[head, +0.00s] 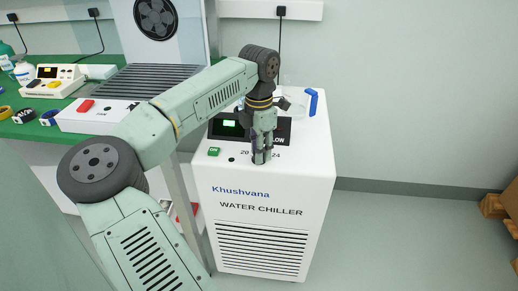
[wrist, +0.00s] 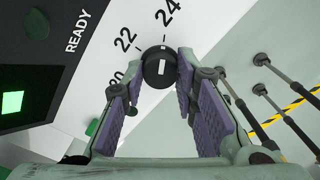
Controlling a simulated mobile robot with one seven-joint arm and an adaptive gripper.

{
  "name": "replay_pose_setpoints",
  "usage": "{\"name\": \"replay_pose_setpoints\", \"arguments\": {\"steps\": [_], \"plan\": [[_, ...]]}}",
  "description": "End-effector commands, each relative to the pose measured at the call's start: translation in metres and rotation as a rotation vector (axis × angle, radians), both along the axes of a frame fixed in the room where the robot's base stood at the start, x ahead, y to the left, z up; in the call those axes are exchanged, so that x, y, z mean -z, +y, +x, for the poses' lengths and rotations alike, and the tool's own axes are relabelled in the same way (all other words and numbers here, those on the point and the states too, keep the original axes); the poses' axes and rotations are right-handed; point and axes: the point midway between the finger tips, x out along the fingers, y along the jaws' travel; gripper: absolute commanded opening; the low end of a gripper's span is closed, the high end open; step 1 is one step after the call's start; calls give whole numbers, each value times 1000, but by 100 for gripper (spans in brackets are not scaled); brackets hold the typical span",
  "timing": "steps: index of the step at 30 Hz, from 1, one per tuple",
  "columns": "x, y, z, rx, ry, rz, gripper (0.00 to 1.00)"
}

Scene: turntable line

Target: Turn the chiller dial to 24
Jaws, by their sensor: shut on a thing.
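The white water chiller (head: 262,190) stands on the floor in the head view, with a black display panel and a green lit screen (head: 229,123) on its sloped top. My gripper (head: 262,158) reaches down to the panel between the 20 and 24 marks and hides the dial there. In the wrist view the black round dial (wrist: 158,68) sits between the purple pads of my gripper (wrist: 157,75), which is shut on it. The dial's white line points up in the picture, roughly towards 24 (wrist: 168,12) and to the right of 22 (wrist: 125,40).
A green bench (head: 48,130) with a white hotplate-like unit, tape rolls and bottles stands at the left. A blue handle (head: 312,102) rises from the chiller's back right. Open floor lies to the right, with brown boxes (head: 500,207) at the edge.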

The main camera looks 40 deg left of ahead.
Motion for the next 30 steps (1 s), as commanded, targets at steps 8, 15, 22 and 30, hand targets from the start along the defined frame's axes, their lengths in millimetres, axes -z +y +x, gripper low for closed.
{"name": "replay_pose_setpoints", "arguments": {"steps": [8, 15, 22, 30], "plan": [[1, -1, 0, 15, 1, -2, 0], [1, -1, 0, 14, 2, -1, 30], [0, -1, 0, 12, 1, -1, 45], [0, 0, 0, 11, 0, -1, 47]]}}
